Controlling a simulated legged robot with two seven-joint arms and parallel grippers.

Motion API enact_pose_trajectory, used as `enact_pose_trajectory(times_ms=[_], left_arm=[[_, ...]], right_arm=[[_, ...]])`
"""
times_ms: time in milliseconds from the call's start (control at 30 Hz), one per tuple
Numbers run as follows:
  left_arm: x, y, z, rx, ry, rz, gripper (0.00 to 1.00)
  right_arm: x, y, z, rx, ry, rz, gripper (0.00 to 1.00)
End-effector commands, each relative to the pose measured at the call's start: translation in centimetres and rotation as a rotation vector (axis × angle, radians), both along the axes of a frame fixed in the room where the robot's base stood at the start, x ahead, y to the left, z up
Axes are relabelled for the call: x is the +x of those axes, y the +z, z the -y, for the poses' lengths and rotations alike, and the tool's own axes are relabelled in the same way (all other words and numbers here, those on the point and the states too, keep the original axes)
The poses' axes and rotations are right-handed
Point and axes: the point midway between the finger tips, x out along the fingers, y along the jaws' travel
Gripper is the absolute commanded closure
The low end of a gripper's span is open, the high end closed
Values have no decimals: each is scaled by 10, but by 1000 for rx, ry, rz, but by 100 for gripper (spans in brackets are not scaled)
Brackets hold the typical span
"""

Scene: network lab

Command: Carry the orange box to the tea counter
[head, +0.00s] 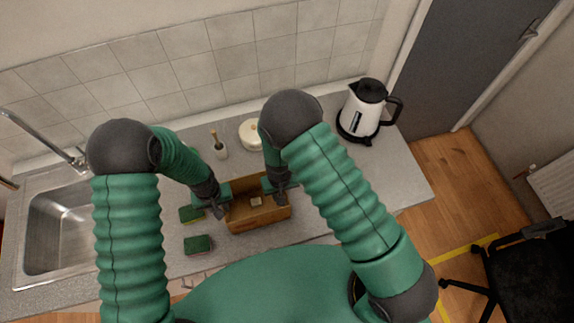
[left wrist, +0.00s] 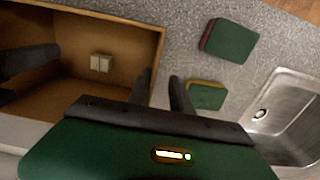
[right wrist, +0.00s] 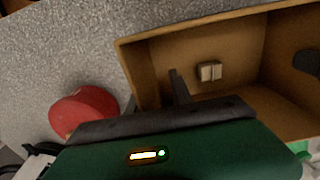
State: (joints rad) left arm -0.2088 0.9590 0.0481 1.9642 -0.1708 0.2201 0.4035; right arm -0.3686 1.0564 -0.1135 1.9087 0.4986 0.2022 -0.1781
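The orange-brown open box (head: 262,221) stands on the grey counter in the head view, with a small pale block (left wrist: 101,62) on its floor. My left gripper (head: 222,205) is at the box's left wall. In the left wrist view its fingers stand apart astride that wall, one inside and one outside. My right gripper (head: 277,193) is at the right side. In the right wrist view its fingers (right wrist: 155,97) also stand apart astride a wall, with a gap showing. The box shows in the right wrist view too (right wrist: 130,65). I cannot tell which surface is the tea counter.
A sink (head: 62,235) with a tap is at the left. Green sponges (head: 198,244) lie left of the box. A white pot (head: 250,132), a brush holder (head: 220,149) and a kettle (head: 363,112) stand behind. A red round thing (right wrist: 85,110) shows in the right wrist view.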

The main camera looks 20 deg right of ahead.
Motion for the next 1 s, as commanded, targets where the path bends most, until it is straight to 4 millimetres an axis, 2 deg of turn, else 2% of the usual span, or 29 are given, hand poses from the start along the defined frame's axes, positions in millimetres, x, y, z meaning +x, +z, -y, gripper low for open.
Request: enact_pose_trajectory(times_ms=[167, 533, 733, 867, 1000], left_arm=[[1, 13, 2, 2, 0, 2, 75], [3, 100, 0, 0, 1, 3, 75], [3, 118, -2, -1, 0, -2, 75], [3, 118, -2, -1, 0, -3, 75], [2, 118, -1, 0, 0, -3, 75]], right_arm=[[0, 0, 2, 3, -1, 0, 74], [0, 0, 2, 2, -1, 0, 74], [1, 3, 1, 1, -1, 1, 74], [1, 22, 2, 3, 0, 3, 74], [2, 59, 6, 7, -1, 6, 74]])
